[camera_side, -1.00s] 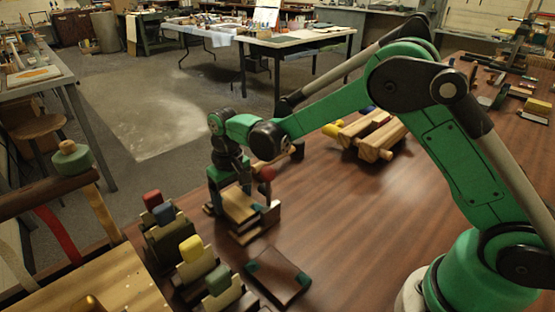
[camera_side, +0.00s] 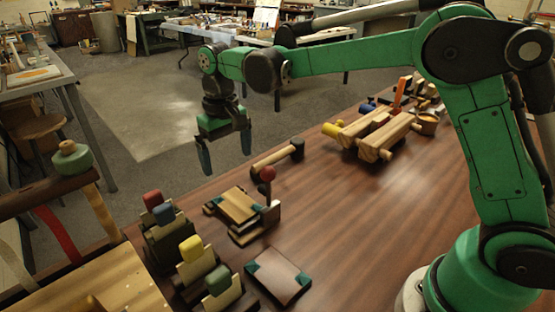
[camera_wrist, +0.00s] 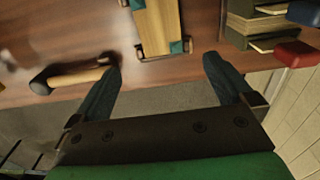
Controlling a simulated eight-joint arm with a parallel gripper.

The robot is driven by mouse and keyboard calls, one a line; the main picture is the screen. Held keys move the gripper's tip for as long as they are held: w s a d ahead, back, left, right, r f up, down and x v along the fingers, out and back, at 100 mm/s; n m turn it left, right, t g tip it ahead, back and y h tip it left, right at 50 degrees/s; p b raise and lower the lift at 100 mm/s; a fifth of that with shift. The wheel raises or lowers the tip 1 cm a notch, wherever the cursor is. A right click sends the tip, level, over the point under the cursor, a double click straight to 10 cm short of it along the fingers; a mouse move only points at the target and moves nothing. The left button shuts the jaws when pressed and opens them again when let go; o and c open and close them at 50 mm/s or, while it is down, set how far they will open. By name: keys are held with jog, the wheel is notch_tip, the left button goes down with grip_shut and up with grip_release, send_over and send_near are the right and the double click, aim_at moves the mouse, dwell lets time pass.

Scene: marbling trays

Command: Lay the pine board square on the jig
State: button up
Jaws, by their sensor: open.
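The pine board (camera_side: 238,206) is a pale wooden slab lying flat on the jig (camera_side: 270,219), a dark base with teal corner pieces and a red-knobbed lever. In the wrist view the board (camera_wrist: 159,22) shows at the top, with teal corners (camera_wrist: 178,47) by its near end; its edges look roughly in line with them. Its far end is cut off. My gripper (camera_side: 225,155) is open and empty, raised above and behind the jig, apart from the board. Its two fingers (camera_wrist: 162,68) show in the wrist view with a gap between them.
A mallet (camera_side: 278,158) lies behind the jig. A dark plate with teal corners (camera_side: 278,275) lies in front. Slotted holders with coloured blocks (camera_side: 192,255) stand at the left. Wooden clamps (camera_side: 378,133) lie at the back. The right middle of the table is clear.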

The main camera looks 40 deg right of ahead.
jog(key=s+d+r+t, duration=0.3)
jog(key=s+d+r, duration=0.1)
jog(key=s+r, duration=0.25)
jog(key=s+d+f+t, duration=0.3)
jog(key=s+f+t, duration=0.1)
jog(key=s, duration=0.4)
jog(key=shift+f, duration=0.15)
